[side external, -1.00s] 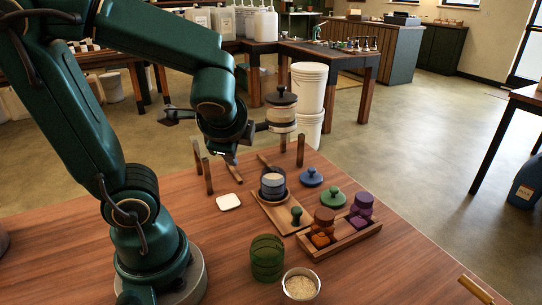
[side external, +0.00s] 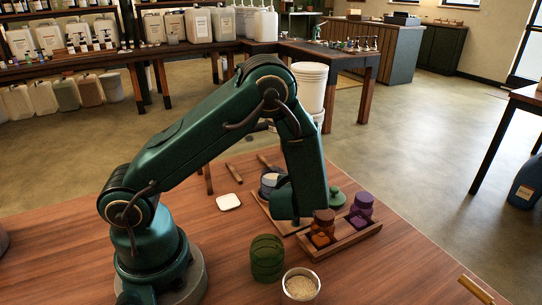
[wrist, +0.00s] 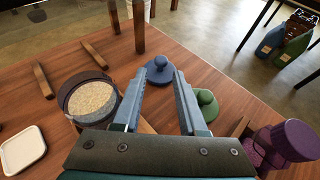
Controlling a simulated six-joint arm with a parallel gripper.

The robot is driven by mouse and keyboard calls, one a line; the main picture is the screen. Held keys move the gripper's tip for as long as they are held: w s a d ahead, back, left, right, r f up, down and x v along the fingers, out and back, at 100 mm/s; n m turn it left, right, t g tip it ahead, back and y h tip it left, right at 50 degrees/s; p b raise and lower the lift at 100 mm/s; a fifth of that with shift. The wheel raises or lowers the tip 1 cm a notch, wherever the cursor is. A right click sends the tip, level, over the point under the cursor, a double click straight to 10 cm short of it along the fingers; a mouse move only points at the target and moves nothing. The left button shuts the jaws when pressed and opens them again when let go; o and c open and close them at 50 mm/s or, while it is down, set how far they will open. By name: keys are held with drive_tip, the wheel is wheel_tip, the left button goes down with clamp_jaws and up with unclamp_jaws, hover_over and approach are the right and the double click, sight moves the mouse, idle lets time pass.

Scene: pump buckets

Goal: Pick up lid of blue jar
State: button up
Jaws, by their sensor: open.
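The blue lid (wrist: 159,74) with its round knob lies on the wooden table. In the wrist view it appears beyond and between the tips of my open gripper (wrist: 160,82). I cannot tell whether the fingers touch it. The open blue jar, holding pale grain, stands left of the gripper in the wrist view (wrist: 92,100) and shows partly behind my arm in the side view (side external: 267,184). In the side view my arm hides the blue lid and the fingertips.
A green lid (wrist: 207,104) lies close to the right finger. Purple (side external: 361,207) and orange-brown (side external: 323,222) stacked jars stand in a wooden tray. Wooden posts (wrist: 139,32) stand behind.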

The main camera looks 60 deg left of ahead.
drive_tip(key=x, duration=1.1)
drive_tip(key=shift+w+a, duration=0.1)
drive_tip(key=shift+w, duration=0.1)
clamp_jaws()
